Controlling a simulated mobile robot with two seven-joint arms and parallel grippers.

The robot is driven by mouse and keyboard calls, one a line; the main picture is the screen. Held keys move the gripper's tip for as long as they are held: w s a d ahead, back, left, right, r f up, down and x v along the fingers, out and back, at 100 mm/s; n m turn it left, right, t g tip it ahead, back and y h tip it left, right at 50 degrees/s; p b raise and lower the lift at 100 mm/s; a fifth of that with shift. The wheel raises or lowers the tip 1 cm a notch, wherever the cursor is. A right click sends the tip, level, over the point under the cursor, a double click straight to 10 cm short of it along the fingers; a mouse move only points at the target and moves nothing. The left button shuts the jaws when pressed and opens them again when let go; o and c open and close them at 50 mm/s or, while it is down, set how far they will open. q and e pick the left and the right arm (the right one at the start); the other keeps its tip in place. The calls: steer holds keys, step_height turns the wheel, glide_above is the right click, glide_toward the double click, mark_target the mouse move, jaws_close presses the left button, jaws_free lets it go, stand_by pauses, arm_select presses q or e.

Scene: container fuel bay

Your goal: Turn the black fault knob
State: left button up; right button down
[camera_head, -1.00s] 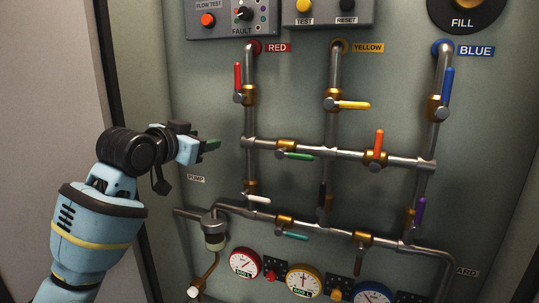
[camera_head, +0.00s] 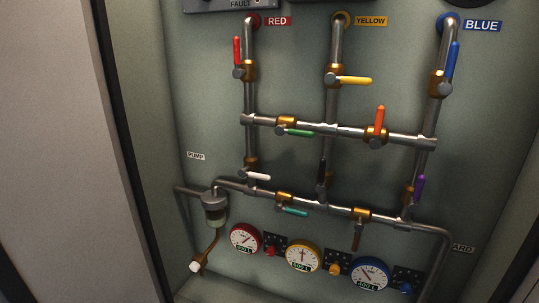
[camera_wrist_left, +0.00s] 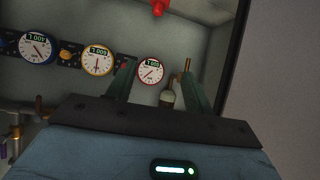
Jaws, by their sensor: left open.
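The black fault knob is not visible in either current view. Only the lower edge of the grey panel (camera_head: 215,5) with the FAULT label shows at the top of the head view; the part above it is cut off. My left gripper (camera_wrist_left: 159,70) shows only in the left wrist view. Its two dark green fingers are apart with nothing held between them. Beyond the fingers are the wall gauges, seen upside down. My right gripper is in neither view.
Pipes with coloured valve levers, such as the red lever (camera_head: 237,51) and yellow lever (camera_head: 356,80), stand out from the wall. Gauges such as the red-rimmed gauge (camera_head: 244,239) sit below. A door edge (camera_head: 125,140) runs down the left.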

arm_select(q)
steer(key=s+a+f+g, duration=0.1)
steer(key=s+f, duration=0.3)
steer(key=s, duration=0.6)
steer(key=s+a+f+y, duration=0.1)
steer(key=s+f, duration=0.3)
steer(key=s, duration=0.6)
steer(key=shift+s+f+n+g, duration=0.2)
steer(key=shift+s+n+g, duration=0.1)
steer(key=shift+g, duration=0.1)
